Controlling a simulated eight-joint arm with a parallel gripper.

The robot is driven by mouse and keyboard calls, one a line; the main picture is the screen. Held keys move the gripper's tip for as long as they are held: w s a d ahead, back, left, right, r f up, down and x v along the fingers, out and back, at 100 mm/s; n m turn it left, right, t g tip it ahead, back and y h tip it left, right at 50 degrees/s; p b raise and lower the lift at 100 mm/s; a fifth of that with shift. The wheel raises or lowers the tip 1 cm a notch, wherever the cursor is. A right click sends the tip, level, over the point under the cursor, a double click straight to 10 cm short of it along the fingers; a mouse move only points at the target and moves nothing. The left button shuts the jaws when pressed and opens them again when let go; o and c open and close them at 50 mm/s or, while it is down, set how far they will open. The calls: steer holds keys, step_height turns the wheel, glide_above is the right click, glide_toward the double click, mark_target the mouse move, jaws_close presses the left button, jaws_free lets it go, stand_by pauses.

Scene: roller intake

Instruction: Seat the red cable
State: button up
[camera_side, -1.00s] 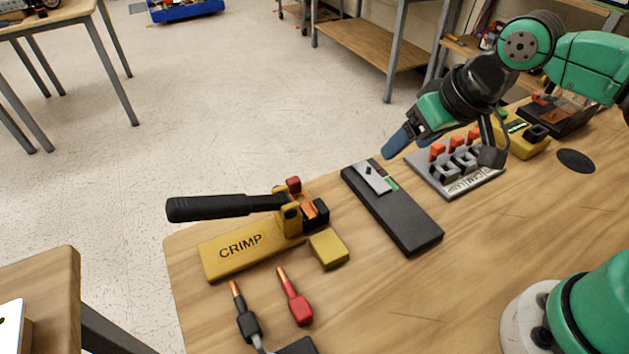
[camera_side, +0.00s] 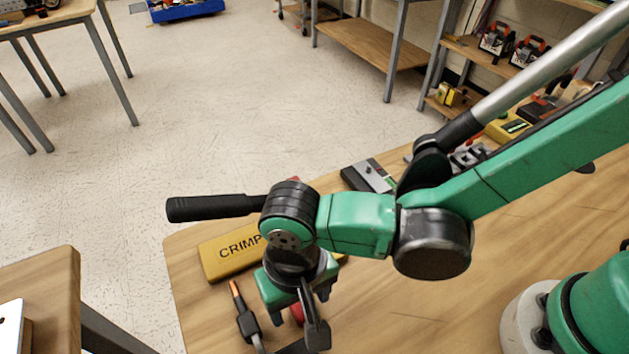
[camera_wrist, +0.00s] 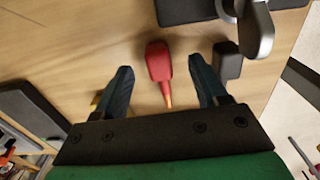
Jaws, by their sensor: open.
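The red cable (camera_wrist: 158,62) lies on the wooden table in the wrist view, its copper tip pointing toward my palm. My gripper (camera_wrist: 160,70) is open, with one blue finger on each side of the red cable, apart from it. In the side view my gripper (camera_side: 297,310) points down over the table's front and hides most of the red cable. The yellow crimp tool (camera_side: 225,262) with its black handle (camera_side: 212,208) stands just behind; my wrist covers its jaw end.
A black cable (camera_side: 247,322) lies close to the left of my gripper in the side view. A dark flat box (camera_side: 366,176) and a grey rack (camera_side: 470,157) stand farther back, partly behind my arm. The table's left edge is near.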

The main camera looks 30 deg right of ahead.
mark_target(300, 305)
steer(key=shift+f, duration=0.8)
jaws_close()
steer(key=shift+r, duration=0.1)
step_height(300, 305, up, 19)
steer(key=shift+w+d+f, duration=1.1)
steer(key=shift+d+f, duration=0.15)
steer(key=shift+f, duration=1.2)
steer(key=shift+w+d+f, duration=1.1)
steer(key=shift+d+f, duration=0.15)
steer(key=shift+f, duration=1.2)
steer(key=shift+w+d+f, duration=1.1)
steer(key=shift+d+f, duration=0.15)
steer(key=shift+f, duration=1.2)
